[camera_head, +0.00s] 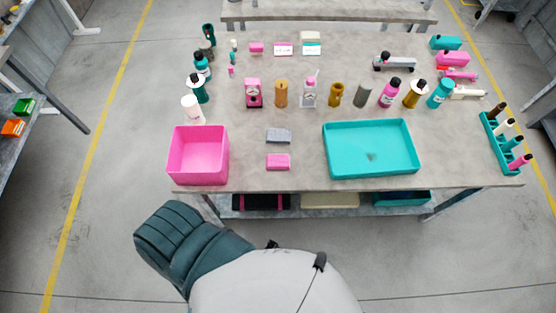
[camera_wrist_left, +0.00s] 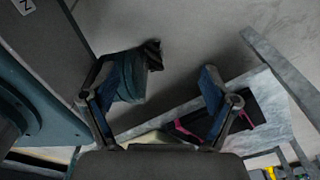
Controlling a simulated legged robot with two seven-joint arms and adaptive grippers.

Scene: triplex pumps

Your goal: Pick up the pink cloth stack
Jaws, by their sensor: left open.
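A small pink stack (camera_head: 278,161), which looks like the folded pink cloth, lies flat near the front edge of the grey table. It sits between the pink bin and the teal tray, just in front of a grey cloth stack (camera_head: 278,135). My left gripper (camera_wrist_left: 157,82) shows in the left wrist view, with its fingers apart and nothing between them. It points down at the floor and the table's lower shelf, and the pink stack does not show there. No gripper shows in the head view, and my right gripper is in neither view.
A pink bin (camera_head: 198,155) stands left of the stack and a teal tray (camera_head: 371,173) lies to the right. Several bottles (camera_head: 310,92) stand in a row behind. A teal rack (camera_head: 497,147) sits at the right edge. The tabletop (camera_head: 252,175) around the stack is clear.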

